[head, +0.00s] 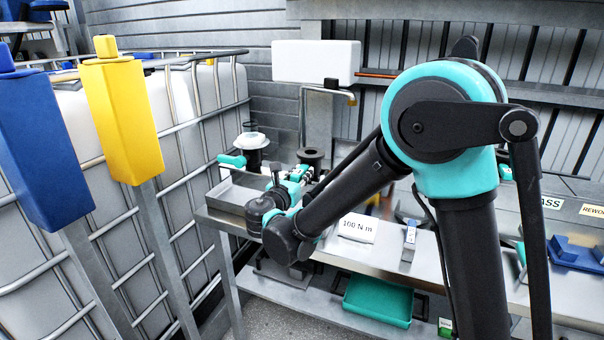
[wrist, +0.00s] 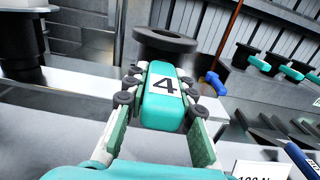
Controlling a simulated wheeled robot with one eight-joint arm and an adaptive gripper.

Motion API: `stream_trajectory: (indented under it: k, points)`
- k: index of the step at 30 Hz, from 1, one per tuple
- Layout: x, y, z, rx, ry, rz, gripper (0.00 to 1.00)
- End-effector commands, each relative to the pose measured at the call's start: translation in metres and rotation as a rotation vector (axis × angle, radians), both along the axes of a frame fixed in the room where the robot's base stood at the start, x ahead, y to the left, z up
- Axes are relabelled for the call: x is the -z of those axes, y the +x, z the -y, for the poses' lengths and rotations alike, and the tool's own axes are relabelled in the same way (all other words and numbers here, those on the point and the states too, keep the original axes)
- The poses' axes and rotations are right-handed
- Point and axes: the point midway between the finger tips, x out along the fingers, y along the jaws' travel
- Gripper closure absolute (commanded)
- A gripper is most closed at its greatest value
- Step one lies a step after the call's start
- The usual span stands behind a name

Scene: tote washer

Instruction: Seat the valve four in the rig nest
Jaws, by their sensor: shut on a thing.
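My gripper (wrist: 162,88) is shut on the teal handle of valve four (wrist: 163,92), which carries a white label with a black 4. The valve's black flanged body (wrist: 166,42) stands just beyond the handle and looks upright. In the head view, my gripper (head: 296,178) is over the left end of the bench, with the black flanged body (head: 311,156) just behind it. To its left is a black fixture (head: 251,139) with a pale disc and a teal handle; its lower part shows in the wrist view (wrist: 20,52). I cannot tell which part is the rig nest, or whether the valve touches anything beneath.
A steel tray (head: 228,198) is at the bench's left end. A 100 N m sign (head: 357,228) stands right of my gripper. More black-flanged valves with teal handles (wrist: 246,54) stand at right. A yellow post (head: 122,118) and a caged white tank (head: 195,100) are at left.

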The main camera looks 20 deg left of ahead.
Motion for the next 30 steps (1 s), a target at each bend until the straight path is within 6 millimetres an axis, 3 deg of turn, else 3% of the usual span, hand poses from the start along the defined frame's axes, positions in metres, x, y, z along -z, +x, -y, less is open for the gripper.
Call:
stream_trajectory:
  k: [7, 8, 13, 20, 25, 30]
  points:
    - [0.0011, 0.0, -0.0001, 0.0, 0.0, 0.001, 1.0]
    - [0.0011, 0.0, -0.0001, 0.0, 0.0, 0.001, 0.73]
    - [0.0012, 0.0, -0.0001, 0.0, 0.0, 0.0, 0.52]
    - [0.0017, 0.0, -0.0001, 0.0, 0.0, -0.001, 0.5]
    - [0.0016, 0.0001, -0.0001, 0.0, 0.0, 0.0, 0.29]
    - [0.0015, 0.0, -0.0001, 0.0, 0.0, 0.0, 0.27]
